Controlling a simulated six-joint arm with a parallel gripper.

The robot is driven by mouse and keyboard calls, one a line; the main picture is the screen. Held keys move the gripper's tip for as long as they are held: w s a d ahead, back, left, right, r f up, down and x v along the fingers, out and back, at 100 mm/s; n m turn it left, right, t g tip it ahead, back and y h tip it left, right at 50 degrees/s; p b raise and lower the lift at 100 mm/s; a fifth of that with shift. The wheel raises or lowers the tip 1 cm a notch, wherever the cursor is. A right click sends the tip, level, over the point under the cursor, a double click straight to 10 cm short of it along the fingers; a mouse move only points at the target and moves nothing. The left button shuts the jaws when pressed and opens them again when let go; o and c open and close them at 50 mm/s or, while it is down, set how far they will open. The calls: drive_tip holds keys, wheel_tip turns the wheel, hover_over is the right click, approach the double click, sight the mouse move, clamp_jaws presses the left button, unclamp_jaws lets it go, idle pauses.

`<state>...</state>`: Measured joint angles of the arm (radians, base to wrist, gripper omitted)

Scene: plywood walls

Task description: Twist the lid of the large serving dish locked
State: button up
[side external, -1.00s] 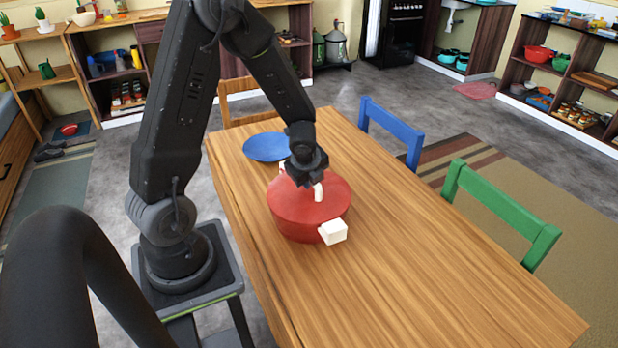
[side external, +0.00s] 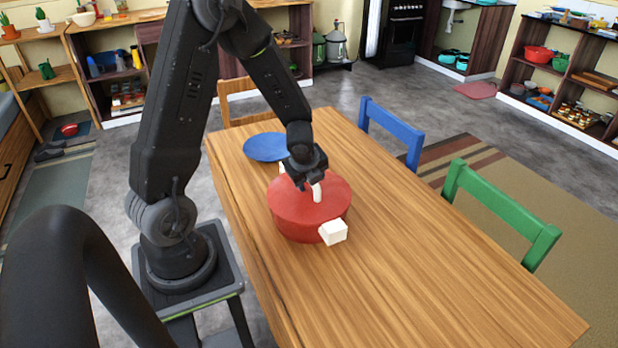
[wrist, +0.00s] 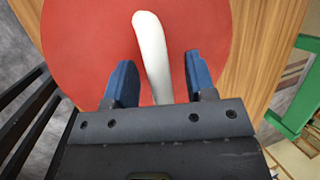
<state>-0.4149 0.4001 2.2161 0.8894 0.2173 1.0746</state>
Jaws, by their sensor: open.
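The large serving dish (side external: 300,225) is red and round and stands on the wooden table. Its red lid (side external: 334,193) is on top, with a white bar handle (side external: 317,192). A white block-like side handle (side external: 333,232) sticks out at the dish's front. My gripper (side external: 307,180) is directly over the lid, pointing down. In the wrist view my gripper (wrist: 157,80) has its two blue fingers apart, one on each side of the lid's white handle (wrist: 152,50). Gaps show between the handle and both fingers. The handle's lower end is hidden behind the gripper body.
A blue plate (side external: 264,147) lies on the table (side external: 400,260) just behind the dish. A blue chair (side external: 392,130) and a green chair (side external: 500,210) stand along the right edge, a wooden chair (side external: 238,100) at the far end. The table's near right part is clear.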

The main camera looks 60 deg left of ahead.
drive_tip(key=shift+r, duration=0.1)
drive_tip(key=v, duration=1.4)
drive_tip(key=s+d+r+n+t+h, duration=0.1)
drive_tip(key=s+d+r+n, duration=0.3)
drive_tip(key=d+n, duration=0.3)
drive_tip(key=s+d+r+n+t+h, duration=0.1)
drive_tip(key=s+d+r+n+h, duration=0.1)
drive_tip(key=s+d+r+n, duration=0.3)
drive_tip(key=d+n, duration=0.3)
drive_tip(key=n, duration=0.2)
drive_tip(key=shift+s+r+h, duration=0.3)
drive_tip(key=shift+r, duration=0.05)
drive_tip(key=shift+d, duration=0.1)
